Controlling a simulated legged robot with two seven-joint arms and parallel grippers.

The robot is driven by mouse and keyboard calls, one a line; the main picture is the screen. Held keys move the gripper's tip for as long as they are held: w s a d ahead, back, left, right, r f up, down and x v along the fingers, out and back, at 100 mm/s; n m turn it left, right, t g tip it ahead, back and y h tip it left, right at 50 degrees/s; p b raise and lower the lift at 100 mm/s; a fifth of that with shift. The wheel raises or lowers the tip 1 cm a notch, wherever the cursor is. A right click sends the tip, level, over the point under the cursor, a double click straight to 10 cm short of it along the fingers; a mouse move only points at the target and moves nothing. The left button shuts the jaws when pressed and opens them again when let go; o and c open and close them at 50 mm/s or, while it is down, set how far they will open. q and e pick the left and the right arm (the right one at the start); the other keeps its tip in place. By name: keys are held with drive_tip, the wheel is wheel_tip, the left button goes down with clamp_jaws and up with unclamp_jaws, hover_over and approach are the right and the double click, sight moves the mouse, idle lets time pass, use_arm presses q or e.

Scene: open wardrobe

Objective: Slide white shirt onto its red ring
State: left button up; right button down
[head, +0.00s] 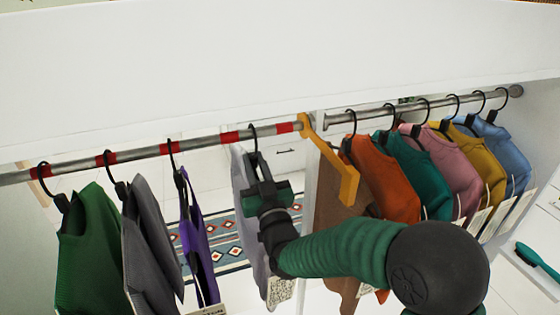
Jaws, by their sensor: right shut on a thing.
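The white shirt (241,172) hangs on a black hanger from the left rail, its hook (253,132) over bare metal between two red rings. One red ring (229,137) is just left of the hook and another (285,128) is to its right. My right gripper (262,172) is shut on the hanger of the white shirt, just below the hook. My gripper and arm hide much of the shirt's right side. My left gripper is not in view.
Green (88,250), grey (150,240) and purple (196,230) garments hang to the left on the same rail (70,163). Several coloured shirts hang on the right rail (420,106). A green brush (537,260) lies at far right.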

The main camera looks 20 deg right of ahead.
drive_tip(key=shift+s+a+f+b, duration=0.15)
drive_tip(key=shift+a+b, duration=0.2)
drive_tip(key=shift+a, duration=0.9)
drive_tip(key=shift+w+a+f+b, duration=0.1)
drive_tip(key=shift+a+b, duration=0.25)
drive_tip(key=shift+a, duration=0.9)
drive_tip(key=c, duration=1.8)
unclamp_jaws()
drive_tip(key=shift+a, duration=0.2)
drive_tip(key=o, duration=0.6)
drive_tip(key=shift+c, duration=0.2)
